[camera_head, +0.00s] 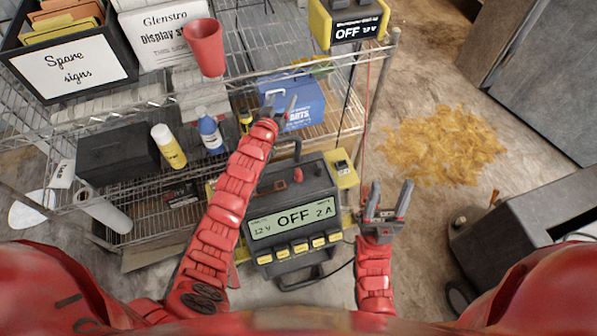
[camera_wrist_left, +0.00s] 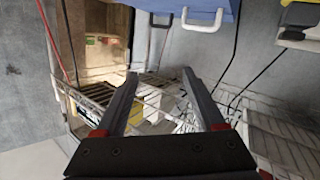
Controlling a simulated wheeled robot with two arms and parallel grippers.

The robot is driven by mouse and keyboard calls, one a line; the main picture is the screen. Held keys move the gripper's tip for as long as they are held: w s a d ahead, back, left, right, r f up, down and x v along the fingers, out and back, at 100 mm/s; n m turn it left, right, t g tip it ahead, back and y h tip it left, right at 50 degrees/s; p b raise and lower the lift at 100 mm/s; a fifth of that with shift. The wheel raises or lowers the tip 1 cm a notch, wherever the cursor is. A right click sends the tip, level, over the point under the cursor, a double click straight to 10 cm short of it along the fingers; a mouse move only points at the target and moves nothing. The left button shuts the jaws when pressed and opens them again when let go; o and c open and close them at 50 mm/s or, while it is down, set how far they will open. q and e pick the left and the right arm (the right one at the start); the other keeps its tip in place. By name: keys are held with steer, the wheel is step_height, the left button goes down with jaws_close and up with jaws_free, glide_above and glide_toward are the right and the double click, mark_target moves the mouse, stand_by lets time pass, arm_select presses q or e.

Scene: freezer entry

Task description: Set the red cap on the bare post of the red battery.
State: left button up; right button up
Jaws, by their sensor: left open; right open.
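A small red piece (camera_head: 298,175), which looks like the red cap, sits on top of a dark unit (camera_head: 318,178) with a display reading OFF in the head view. A small copper-brown stub (camera_head: 280,186) shows beside it; I cannot tell if this is the bare post. I cannot make out a separate red battery. My left gripper (camera_head: 285,101) is open and empty in front of the blue box, beyond the dark unit; its spread fingers also show in the left wrist view (camera_wrist_left: 160,74). My right gripper (camera_head: 391,186) is open and empty, right of the unit.
A wire shelf rack (camera_head: 370,90) stands behind, with a blue box (camera_head: 300,98), bottles (camera_head: 168,146), a red cup (camera_head: 204,48) and a sign bin (camera_head: 75,75). A yellow charger (camera_head: 350,22) sits high up. A dark cart (camera_head: 525,225) stands at right.

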arm_select(q)
steer(key=s+d+r+n+g+y+p, duration=0.1)
steer(key=s+d+n+g+y, duration=0.15)
steer(key=s+g, duration=0.55)
steer(key=s+d+n+g+y+p, duration=0.1)
steer(key=s+d+n+g+y, duration=0.15)
steer(key=s+g, duration=0.45)
steer(key=b, duration=0.5)
glide_above(299, 171)
steer(key=shift+h, duration=0.3)
steer(key=f, duration=1.1)
steer(key=shift+s+a, duration=0.15)
steer(key=shift+a, duration=0.2)
steer(key=shift+w+d+f, duration=0.1)
steer(key=shift+d+f, duration=0.05)
steer(key=shift+f, duration=1.35)
steer(key=shift+w+d+f, duration=0.1)
steer(key=shift+d+f, duration=0.05)
steer(key=shift+f, duration=1.3)
jaws_close()
